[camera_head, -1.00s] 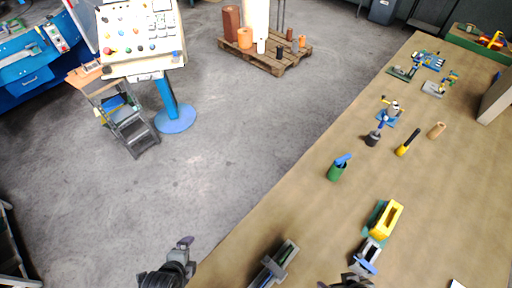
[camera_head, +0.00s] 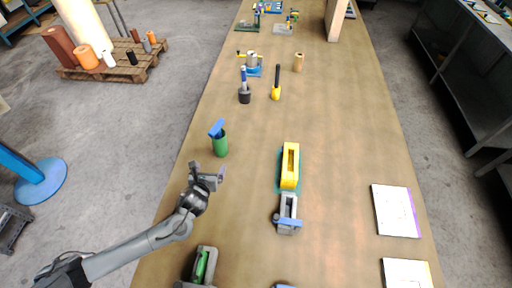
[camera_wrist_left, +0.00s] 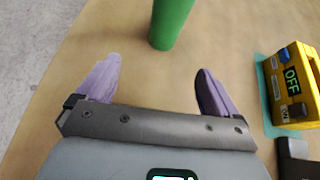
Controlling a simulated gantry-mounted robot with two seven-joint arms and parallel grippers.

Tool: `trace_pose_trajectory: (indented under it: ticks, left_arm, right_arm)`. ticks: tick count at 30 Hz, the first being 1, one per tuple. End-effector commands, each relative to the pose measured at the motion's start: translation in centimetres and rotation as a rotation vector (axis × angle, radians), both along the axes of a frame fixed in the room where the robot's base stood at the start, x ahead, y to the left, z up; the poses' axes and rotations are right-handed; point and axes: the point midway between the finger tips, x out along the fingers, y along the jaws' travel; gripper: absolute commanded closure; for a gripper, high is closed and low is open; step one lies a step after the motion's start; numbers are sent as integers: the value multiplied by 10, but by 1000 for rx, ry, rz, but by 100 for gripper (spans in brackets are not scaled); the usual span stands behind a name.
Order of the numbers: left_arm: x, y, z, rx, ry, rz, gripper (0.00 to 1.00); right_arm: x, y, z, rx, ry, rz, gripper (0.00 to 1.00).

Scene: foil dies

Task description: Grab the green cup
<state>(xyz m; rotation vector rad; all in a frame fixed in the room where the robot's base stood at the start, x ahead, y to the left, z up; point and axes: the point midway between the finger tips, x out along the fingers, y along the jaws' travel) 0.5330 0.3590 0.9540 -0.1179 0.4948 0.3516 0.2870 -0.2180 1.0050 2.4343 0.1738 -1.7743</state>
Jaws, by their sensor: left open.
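The green cup (camera_head: 220,146) stands upright on the workbench near its left edge, with a blue item sticking out of its top. My left gripper (camera_head: 208,172) is just in front of and to the left of the cup. In the left wrist view the cup (camera_wrist_left: 170,22) shows only its lower part, ahead of and between the two open purple fingers (camera_wrist_left: 152,85). The fingers are apart from the cup and hold nothing. My right gripper is not in view.
A yellow device (camera_head: 289,167) stands right of the cup, with a grey vise-like tool (camera_head: 288,212) in front. A black-handled yellow tool (camera_head: 276,90) and a dark holder (camera_head: 244,97) lie farther back. Papers (camera_head: 397,211) lie at right. The bench between is clear.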

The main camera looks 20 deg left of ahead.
Motion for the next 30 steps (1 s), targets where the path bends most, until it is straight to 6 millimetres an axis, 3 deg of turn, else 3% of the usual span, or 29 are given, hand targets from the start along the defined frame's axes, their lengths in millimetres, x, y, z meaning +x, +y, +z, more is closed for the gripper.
trace_pose_trajectory:
  ticks: [1,9,21,30]
  left_arm:
    - [9,7,-7,22,-13,-4,6]
    - [40,21,11,66,-82,-12,6]
    - [85,35,0,65,-98,-9,6]
    - [99,40,-7,64,-97,-8,6]
  right_arm:
    - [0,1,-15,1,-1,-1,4]
    - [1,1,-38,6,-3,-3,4]
    - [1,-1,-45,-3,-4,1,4]
    - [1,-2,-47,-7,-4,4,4]
